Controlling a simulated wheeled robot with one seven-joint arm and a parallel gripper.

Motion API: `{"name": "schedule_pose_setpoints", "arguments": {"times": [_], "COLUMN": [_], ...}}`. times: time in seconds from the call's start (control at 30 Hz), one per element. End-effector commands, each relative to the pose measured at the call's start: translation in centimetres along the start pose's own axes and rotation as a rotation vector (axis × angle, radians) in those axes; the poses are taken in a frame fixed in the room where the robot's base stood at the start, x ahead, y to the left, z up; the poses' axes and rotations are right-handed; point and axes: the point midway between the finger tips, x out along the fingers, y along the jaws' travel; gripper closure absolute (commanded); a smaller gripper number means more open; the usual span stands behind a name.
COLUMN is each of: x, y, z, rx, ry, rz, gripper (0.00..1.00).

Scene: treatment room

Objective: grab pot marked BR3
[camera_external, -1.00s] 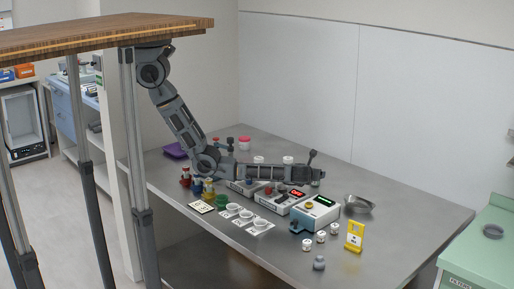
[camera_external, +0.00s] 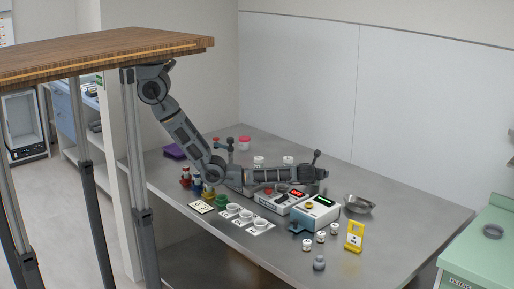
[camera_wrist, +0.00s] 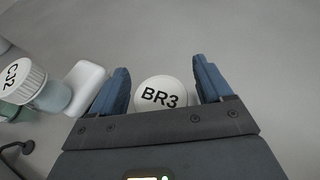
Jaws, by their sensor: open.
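The pot marked BR3 (camera_wrist: 160,94) shows in the wrist view as a round white lid with black lettering. It lies between the two blue fingers of my gripper (camera_wrist: 163,80), with a gap to the left finger. My gripper is open, and the lower part of the lid is hidden by the gripper body. In the external view, my gripper (camera_external: 318,168) is over the back part of the steel table, and I cannot tell which small white pot there is BR3.
A white-lidded pot marked CJ2 (camera_wrist: 22,80) and a white block (camera_wrist: 88,86) lie left of my gripper in the wrist view.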

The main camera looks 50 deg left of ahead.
Motion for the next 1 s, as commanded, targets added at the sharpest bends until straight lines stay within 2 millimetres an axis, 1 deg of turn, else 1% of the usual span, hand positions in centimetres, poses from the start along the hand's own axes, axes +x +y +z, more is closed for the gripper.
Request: {"name": "schedule_pose_setpoints", "arguments": {"times": [0.03,0.07,0.6,0.63,0.87,1.0], "x": [-0.01,-0.01,-0.02,-0.02,-0.04,-0.25], "y": [0.0,0.0,0.0,0.0,0.0,-0.01], "z": [0.02,0.02,-0.02,0.0,0.06,0.64], "rx": [0.0,0.0,0.0,0.0,0.0,-0.001], "ry": [0.0,0.0,0.0,0.0,0.0,-0.001], "rz": [0.0,0.0,0.0,0.0,0.0,0.0], "gripper": [0.21,0.24,0.76,0.78,0.78,0.78]}}
